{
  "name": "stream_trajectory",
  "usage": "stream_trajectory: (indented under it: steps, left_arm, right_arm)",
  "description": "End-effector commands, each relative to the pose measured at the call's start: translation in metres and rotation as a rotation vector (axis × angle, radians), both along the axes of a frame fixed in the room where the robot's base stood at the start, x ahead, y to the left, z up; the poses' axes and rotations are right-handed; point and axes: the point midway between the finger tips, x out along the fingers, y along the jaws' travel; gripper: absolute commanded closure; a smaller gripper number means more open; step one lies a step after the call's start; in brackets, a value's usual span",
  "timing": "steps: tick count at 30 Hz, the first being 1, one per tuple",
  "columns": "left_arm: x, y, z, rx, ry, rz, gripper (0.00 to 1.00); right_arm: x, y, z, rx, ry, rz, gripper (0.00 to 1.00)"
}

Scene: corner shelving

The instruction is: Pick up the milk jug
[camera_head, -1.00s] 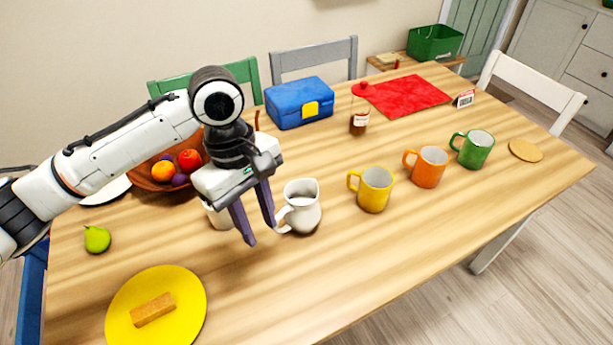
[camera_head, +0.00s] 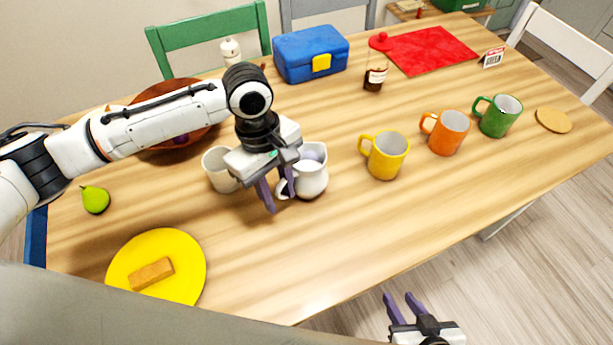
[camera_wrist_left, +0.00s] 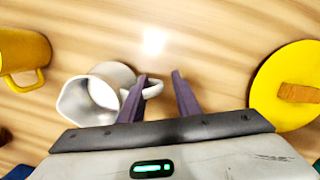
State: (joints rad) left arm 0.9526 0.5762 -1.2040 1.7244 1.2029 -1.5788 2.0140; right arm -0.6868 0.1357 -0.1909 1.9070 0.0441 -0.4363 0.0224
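The white milk jug (camera_head: 316,180) stands upright on the table in the head view, its handle toward the left. My left gripper (camera_head: 279,203) is at the handle, pointing down, with its fingers apart. In the left wrist view the jug (camera_wrist_left: 78,108) is left of my left gripper (camera_wrist_left: 159,76). The end of its handle shows between the two fingers. The left finger overlaps the handle; I cannot tell whether it touches. My right gripper (camera_head: 399,298) is open and empty at the bottom edge of the head view, away from the jug.
A white cup (camera_head: 217,178) stands close left of my left gripper. Yellow (camera_head: 387,160), orange (camera_head: 447,136) and green (camera_head: 500,118) mugs stand to the right. A yellow plate (camera_head: 190,262) lies front left. The table in front of the jug is clear.

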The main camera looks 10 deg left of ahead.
Motion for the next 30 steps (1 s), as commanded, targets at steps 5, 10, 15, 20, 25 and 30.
stream_trajectory:
  steps: [5, 10, 15, 20, 25, 30]
  left_arm:
    - [-0.0005, -0.0008, -0.0063, 0.001, -0.001, -0.001, 0.70]
    - [-0.0006, -0.0009, -0.0060, 0.000, 0.000, -0.001, 0.77]
    - [-0.0007, -0.0008, -0.0059, 0.000, 0.000, -0.001, 1.00]
    - [-0.0003, -0.0010, -0.0055, -0.001, -0.001, -0.001, 1.00]
    - [0.0006, -0.0017, -0.0039, -0.003, -0.004, -0.001, 1.00]
    - [0.0005, -0.0016, -0.0040, -0.003, -0.004, -0.001, 1.00]
  right_arm:
    - [0.0048, 0.0003, 0.0026, 0.001, -0.011, 0.001, 0.69]
    - [0.0046, 0.0002, 0.0027, 0.001, -0.011, 0.001, 0.69]
    - [0.0040, 0.0002, 0.0025, 0.001, -0.010, 0.000, 0.69]
    - [0.0024, 0.0002, 0.0017, 0.001, -0.006, 0.000, 0.69]
    - [0.0014, 0.0002, 0.0014, 0.001, -0.004, 0.000, 0.69]
    - [0.0009, 0.0001, 0.0010, 0.001, -0.003, 0.000, 0.69]
